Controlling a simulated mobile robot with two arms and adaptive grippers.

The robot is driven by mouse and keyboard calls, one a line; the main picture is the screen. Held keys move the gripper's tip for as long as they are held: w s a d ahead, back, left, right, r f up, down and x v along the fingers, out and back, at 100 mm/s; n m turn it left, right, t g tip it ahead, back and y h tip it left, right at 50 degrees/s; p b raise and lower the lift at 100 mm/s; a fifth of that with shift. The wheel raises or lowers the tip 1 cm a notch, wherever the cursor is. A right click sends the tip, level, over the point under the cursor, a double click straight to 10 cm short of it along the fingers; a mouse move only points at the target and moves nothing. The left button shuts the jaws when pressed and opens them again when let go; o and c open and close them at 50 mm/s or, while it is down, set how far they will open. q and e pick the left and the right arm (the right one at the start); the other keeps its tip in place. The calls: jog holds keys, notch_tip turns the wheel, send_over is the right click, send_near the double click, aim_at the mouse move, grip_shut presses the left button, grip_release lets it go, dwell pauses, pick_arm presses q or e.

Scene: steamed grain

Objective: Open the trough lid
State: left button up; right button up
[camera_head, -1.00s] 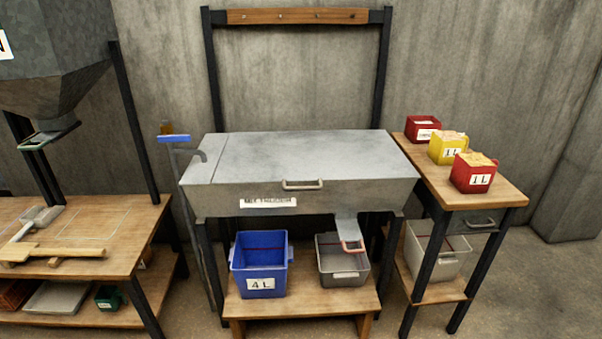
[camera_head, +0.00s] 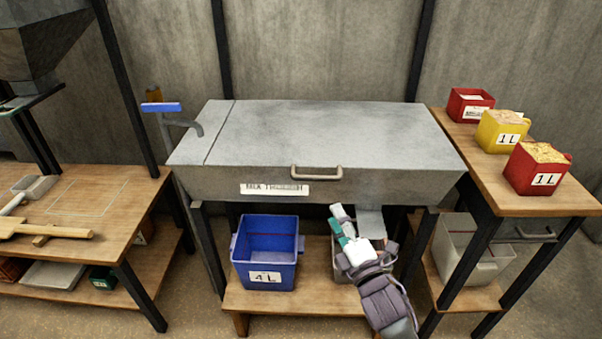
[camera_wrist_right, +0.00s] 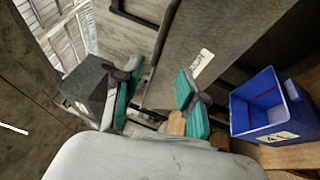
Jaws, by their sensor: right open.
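The grey mix trough (camera_head: 230,184) stands in the middle of the head view with its flat metal lid (camera_head: 330,132) closed. My left gripper is not in view.
A blue 4 L bin (camera_head: 266,255) stands on the low shelf, left of my right gripper. A grey bin (camera_head: 345,268) is partly hidden behind that gripper. A blue-handled tap (camera_head: 162,107) is at the trough's left. Red and yellow tubs (camera_head: 500,132) stand on the right table.

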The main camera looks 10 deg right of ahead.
aim_at(317, 180)
jog(key=x, duration=1.3)
jog(key=shift+w+r+p, duration=0.1)
jog(key=shift+w+p, duration=0.05)
jog(key=shift+p, duration=0.25)
grip_shut()
